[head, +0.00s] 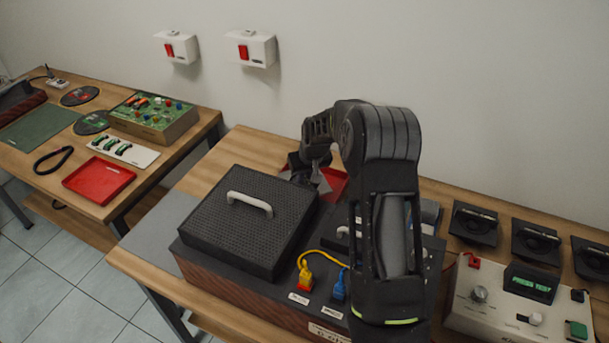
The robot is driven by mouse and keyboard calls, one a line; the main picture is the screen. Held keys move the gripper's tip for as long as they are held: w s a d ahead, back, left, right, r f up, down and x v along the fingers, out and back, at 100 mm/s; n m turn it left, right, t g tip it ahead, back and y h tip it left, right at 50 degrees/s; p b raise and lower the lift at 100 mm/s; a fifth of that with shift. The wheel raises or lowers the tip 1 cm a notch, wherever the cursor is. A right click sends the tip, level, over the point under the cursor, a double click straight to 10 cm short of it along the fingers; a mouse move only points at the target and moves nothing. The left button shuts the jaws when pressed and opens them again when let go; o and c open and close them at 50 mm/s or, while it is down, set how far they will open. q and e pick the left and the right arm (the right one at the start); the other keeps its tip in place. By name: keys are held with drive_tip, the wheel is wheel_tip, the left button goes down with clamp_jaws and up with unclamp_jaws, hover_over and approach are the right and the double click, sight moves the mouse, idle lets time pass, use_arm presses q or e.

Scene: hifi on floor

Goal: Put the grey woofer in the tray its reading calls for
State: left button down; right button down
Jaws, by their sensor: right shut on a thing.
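My right arm reaches over the hifi from the lower right. Its gripper (312,178) is small and partly hidden behind the hifi's lid, pointing down. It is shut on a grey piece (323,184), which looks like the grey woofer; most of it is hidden. A red tray (336,181) lies just behind the hifi, under or close behind the gripper; I cannot tell if the piece touches it. The tester (520,310) at the lower right has a green display (532,284) that seems to read "PRESS TEST". My left gripper is not in view.
The hifi (250,290) has a black perforated lid (245,222) with a white handle, and yellow and blue plugs. Several black speakers (474,224) stand at the right. The left table holds another red tray (99,180) and a circuit board (150,113).

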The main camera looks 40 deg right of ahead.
drive_tip(key=shift+w, duration=0.1)
drive_tip(key=c, duration=1.8)
unclamp_jaws()
drive_tip(key=shift+f, duration=0.1)
drive_tip(key=o, duration=0.4)
drive_tip(key=shift+r, duration=0.25)
drive_tip(key=shift+s+r, duration=0.2)
drive_tip(key=b+v, duration=0.1)
drive_tip(key=v, duration=1)
drive_tip(key=shift+b, duration=0.35)
drive_tip(key=shift+r, duration=0.15)
